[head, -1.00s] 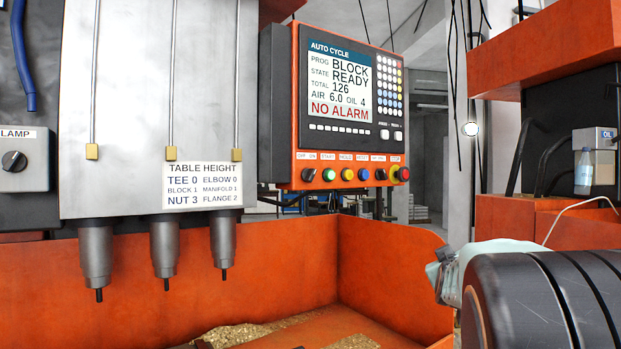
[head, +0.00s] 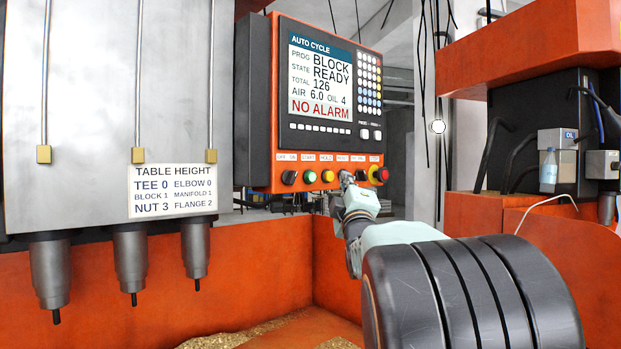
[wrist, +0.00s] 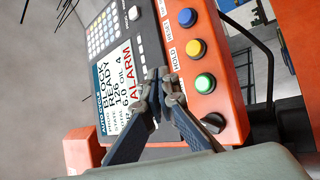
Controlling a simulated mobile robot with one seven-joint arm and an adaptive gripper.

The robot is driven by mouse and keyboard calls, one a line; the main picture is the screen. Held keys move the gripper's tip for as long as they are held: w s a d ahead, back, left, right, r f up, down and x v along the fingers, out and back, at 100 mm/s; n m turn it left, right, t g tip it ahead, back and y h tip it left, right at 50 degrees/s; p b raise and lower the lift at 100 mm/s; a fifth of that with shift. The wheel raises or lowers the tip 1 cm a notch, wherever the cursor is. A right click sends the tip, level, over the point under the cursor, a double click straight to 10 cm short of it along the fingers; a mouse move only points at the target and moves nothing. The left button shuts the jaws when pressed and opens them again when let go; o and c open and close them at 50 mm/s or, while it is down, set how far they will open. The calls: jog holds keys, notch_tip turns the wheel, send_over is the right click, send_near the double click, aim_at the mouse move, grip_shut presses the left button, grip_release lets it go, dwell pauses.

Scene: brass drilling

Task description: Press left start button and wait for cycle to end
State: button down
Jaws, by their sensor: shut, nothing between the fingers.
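A green start button (head: 309,176) sits on the lower orange strip of the control panel, under a START label. It looks lit in the wrist view (wrist: 205,83). A yellow hold button (head: 327,175) is right of it. My gripper (head: 346,175) is shut and empty, in front of the panel's button row, to the right of the yellow button and hiding what is behind it. In the wrist view its fingertips (wrist: 158,75) overlap the panel beside the green button, apart from it in the picture. The screen (head: 320,78) reads BLOCK, READY, total 126, NO ALARM.
A black knob (head: 289,177) is left of the green button, and a red stop button (head: 382,174) is at the row's right end. Drill spindles (head: 131,262) hang at left above the orange tray wall (head: 250,262). Orange machinery (head: 545,35) stands at right.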

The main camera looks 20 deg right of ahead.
aim_at(319, 180)
jog(key=w+a+p, duration=0.4)
jog(key=w, duration=0.4)
jog(key=shift+p, duration=0.4)
jog(key=shift+w+f, duration=0.1)
dwell(1.3)
jog(key=shift+w+a, duration=0.1)
jog(key=shift+w, duration=0.15)
